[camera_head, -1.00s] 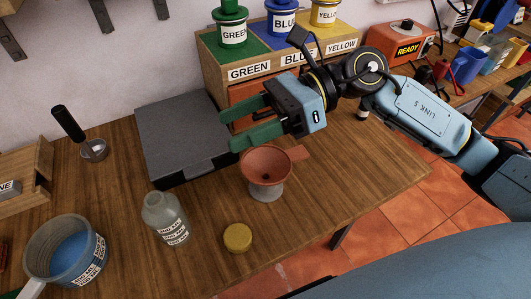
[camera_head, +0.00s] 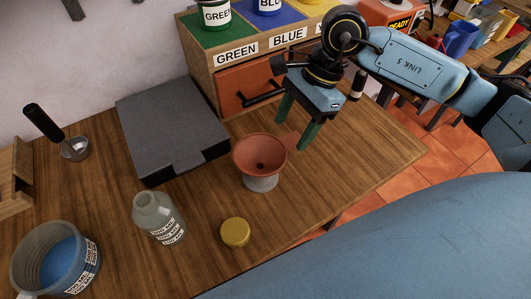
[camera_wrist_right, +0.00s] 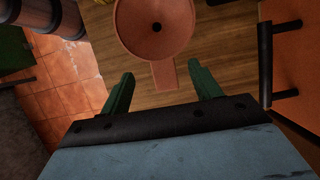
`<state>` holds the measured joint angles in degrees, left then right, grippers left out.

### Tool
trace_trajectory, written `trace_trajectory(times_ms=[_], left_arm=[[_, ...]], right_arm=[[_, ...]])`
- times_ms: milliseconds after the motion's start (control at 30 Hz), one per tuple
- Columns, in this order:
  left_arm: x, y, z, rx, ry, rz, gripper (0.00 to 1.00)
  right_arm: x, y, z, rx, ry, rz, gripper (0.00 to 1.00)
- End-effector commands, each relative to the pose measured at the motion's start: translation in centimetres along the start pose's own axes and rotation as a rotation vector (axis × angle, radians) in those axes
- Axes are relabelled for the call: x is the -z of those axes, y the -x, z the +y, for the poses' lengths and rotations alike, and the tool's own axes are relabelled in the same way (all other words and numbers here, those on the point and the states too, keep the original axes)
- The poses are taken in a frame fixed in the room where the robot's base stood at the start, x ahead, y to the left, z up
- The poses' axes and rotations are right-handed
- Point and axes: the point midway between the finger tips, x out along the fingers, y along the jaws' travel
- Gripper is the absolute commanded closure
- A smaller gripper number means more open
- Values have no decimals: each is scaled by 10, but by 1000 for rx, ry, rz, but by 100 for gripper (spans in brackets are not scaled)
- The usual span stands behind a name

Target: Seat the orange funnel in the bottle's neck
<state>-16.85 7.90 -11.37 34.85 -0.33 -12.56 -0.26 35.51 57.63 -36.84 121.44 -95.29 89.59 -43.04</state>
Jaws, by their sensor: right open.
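The orange funnel (camera_head: 260,154) sits upright in a small grey holder (camera_head: 261,183) on the table, its handle tab pointing right toward my right gripper. The clear bottle (camera_head: 157,219) stands upright to the left of the funnel, with its neck open and empty. A yellow cap (camera_head: 235,232) lies on the table between them, nearer the front. My right gripper (camera_head: 293,128) is open and empty, pointing down just beyond the funnel's handle. In the right wrist view the funnel (camera_wrist_right: 154,27) lies ahead, its handle (camera_wrist_right: 164,75) between the open fingertips (camera_wrist_right: 161,78). My left gripper is not in view.
A dark grey box (camera_head: 170,130) lies behind the bottle. A jug of blue paint (camera_head: 55,262) stands at front left, and a black-handled ladle or cup (camera_head: 73,148) behind it. A wooden cabinet with an orange drawer (camera_head: 248,88) stands behind my right gripper. The table's right part is clear.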

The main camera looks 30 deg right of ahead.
Motion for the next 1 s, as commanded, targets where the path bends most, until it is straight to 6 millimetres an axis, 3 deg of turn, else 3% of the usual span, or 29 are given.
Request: trace_trajectory(times_ms=[167, 433, 733, 1000], left_arm=[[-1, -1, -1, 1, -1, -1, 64], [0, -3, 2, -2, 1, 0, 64], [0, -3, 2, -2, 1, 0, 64], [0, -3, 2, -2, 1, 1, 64]], right_arm=[[0, -13, 0, -3, 0, -2, 37], [3, -51, -2, -3, -1, -2, 37], [3, -57, -3, 0, 0, -1, 37], [3, -57, -3, 0, 0, -1, 70]])
